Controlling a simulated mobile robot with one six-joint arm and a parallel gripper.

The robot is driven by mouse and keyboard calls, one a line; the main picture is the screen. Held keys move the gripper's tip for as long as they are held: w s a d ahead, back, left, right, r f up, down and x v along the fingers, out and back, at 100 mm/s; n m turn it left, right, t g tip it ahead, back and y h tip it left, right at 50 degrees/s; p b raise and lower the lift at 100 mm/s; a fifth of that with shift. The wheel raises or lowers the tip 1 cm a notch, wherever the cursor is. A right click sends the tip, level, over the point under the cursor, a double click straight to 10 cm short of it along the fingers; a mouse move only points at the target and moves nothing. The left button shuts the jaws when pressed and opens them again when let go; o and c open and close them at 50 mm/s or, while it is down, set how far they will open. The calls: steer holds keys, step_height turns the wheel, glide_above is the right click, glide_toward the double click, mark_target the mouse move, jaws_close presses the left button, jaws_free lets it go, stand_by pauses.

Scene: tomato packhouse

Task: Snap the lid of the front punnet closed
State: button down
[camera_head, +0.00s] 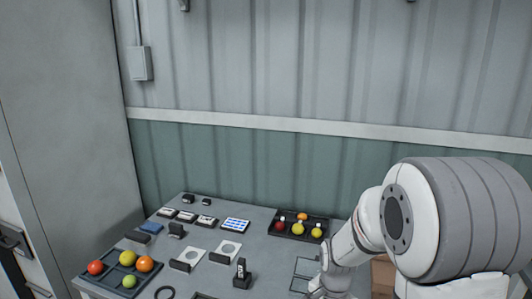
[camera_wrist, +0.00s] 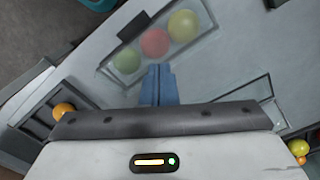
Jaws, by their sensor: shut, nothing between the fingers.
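In the wrist view a clear punnet (camera_wrist: 108,72) holds a green, a red and a yellow-green tomato in a row. Its walls are hard to see. A clear, thin-edged panel or box (camera_wrist: 268,88) lies to the right; I cannot tell whether it is a lid or which punnet is the front one. My gripper (camera_wrist: 159,70) has its blue fingers together, empty, pointing at the near side of the tomato row. I cannot tell whether they touch the punnet. In the head view clear outlines of a punnet (camera_head: 305,267) show beside my arm, which hides part of them.
A dark tray (camera_head: 298,236) with several tomatoes stands at the back right of the table. A compartment tray (camera_head: 103,280) with tomatoes is at the front left. A small black device (camera_head: 242,273), white plates (camera_head: 225,252) and a black ring (camera_head: 165,293) lie between. A cardboard box (camera_head: 382,275) is right.

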steer(key=shift+f+b, duration=1)
steer(key=shift+f, duration=0.3)
steer(key=shift+r, duration=0.15)
stand_by(0.4)
steer(key=shift+r+p, duration=2.65)
steer(key=shift+r, duration=0.8)
steer(key=s+r+n+t, duration=0.3)
steer(key=s+r+n, duration=0.6)
steer(key=s+r, duration=0.4)
steer(key=shift+s+r+n, duration=0.3)
steer(key=shift+s, duration=0.35)
